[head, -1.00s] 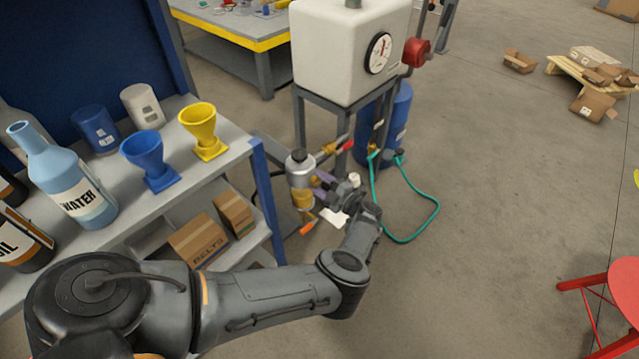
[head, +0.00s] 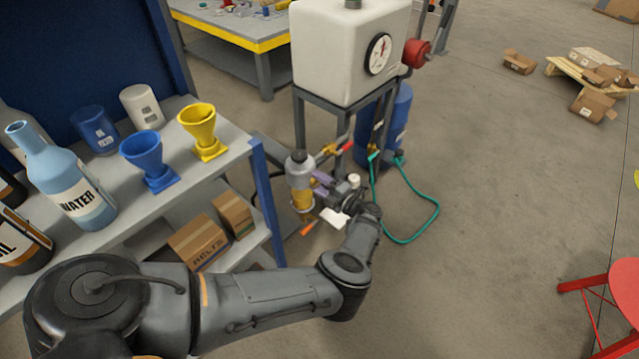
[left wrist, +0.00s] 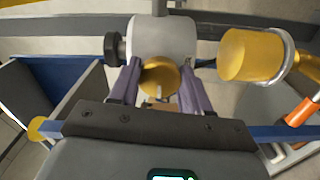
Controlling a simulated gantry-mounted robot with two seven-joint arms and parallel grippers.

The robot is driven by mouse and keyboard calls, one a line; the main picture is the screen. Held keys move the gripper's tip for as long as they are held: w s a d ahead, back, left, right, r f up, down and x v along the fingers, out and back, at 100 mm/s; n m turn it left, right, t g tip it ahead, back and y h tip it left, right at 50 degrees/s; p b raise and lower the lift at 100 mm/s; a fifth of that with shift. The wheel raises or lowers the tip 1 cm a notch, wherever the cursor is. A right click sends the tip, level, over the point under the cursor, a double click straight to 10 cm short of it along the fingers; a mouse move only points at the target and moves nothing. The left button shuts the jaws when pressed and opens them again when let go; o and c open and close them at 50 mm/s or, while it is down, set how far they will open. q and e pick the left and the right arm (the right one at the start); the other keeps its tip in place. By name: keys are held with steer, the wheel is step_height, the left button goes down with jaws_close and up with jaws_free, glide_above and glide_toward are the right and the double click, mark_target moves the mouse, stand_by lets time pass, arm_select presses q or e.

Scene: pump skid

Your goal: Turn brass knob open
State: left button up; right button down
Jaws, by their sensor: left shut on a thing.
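The brass knob (left wrist: 159,77) is a round golden disc in front of a pale housing (left wrist: 162,37) in the left wrist view. My left gripper (left wrist: 160,68) has its two purple fingers on either side of the knob and is shut on it. In the head view my left gripper (head: 320,183) is small, at the pump skid beside the silver and brass filter (head: 300,180). The knob cannot be made out there, behind my wrist and fingers. My right gripper is in neither view.
A brass cylinder (left wrist: 248,55) sits close to the right of my fingers, with an orange-handled lever (left wrist: 302,111) beyond it. A white tank (head: 345,55) stands on a frame above the skid. A shelf (head: 225,152) with bottles and funnels is at left. A green hose (head: 432,212) lies on open floor.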

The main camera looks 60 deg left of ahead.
arm_select(q)
steer(key=o, duration=1.1)
steer(key=shift+c, duration=0.2)
steer(key=shift+w+d, duration=0.2)
steer(key=shift+d, duration=0.4)
steer(key=p+v, duration=0.1)
steer(key=v, duration=0.8)
steer(key=shift+d, duration=0.3)
